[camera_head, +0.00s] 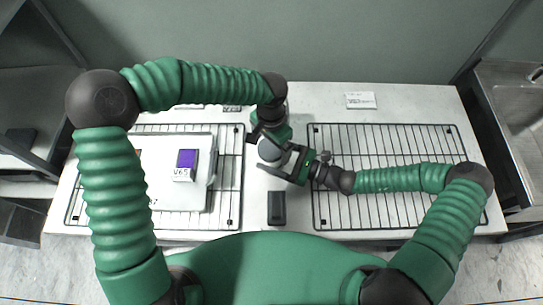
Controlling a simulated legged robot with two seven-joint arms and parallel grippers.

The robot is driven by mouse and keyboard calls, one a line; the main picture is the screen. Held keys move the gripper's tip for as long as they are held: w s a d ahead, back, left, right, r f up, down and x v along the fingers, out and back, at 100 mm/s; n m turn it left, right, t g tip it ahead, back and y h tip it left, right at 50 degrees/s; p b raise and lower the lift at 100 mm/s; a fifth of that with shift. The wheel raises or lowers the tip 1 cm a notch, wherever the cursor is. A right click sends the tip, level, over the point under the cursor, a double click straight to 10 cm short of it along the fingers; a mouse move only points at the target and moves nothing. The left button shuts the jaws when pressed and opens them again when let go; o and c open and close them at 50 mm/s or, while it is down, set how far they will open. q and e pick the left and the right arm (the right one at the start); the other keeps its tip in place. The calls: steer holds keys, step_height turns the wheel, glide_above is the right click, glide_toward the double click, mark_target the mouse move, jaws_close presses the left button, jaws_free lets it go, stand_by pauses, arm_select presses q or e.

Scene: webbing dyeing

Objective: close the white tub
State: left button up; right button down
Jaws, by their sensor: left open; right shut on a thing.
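A small round pale-grey thing (270,150) stands at the middle of the table, seen from above; it may be the white tub, but I cannot tell whether a lid is on it. My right gripper (270,157) reaches it from the right and is shut on it. My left gripper (268,133) comes down from behind, open, close to its far side. The green gripper parts hide some of the round thing, and I cannot tell whether the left fingers touch it.
A large white case (162,195) lies on the left wire rack (228,205), with a purple-marked card labelled V65 (186,165) on it. A right wire rack (350,218) lies under my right arm. A black block (277,208) is front centre; a white label (360,100) is at the back.

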arm_select(q)
steer(key=shift+r, duration=0.1)
step_height(320, 180, up, 12)
stand_by(0.4)
arm_select(e)
jaws_free()
arm_select(q)
steer(key=shift+f, duration=0.2)
arm_select(e)
steer(key=shift+d, duration=0.1)
steer(key=shift+s+d+f, duration=0.1)
steer(key=shift+d, duration=0.2)
arm_select(q)
step_height(320, 180, down, 3)
steer(key=b, duration=0.2)
steer(key=shift+r+b, duration=0.2)
steer(key=shift+b, duration=0.15)
arm_select(e)
steer(key=v, duration=1.6)
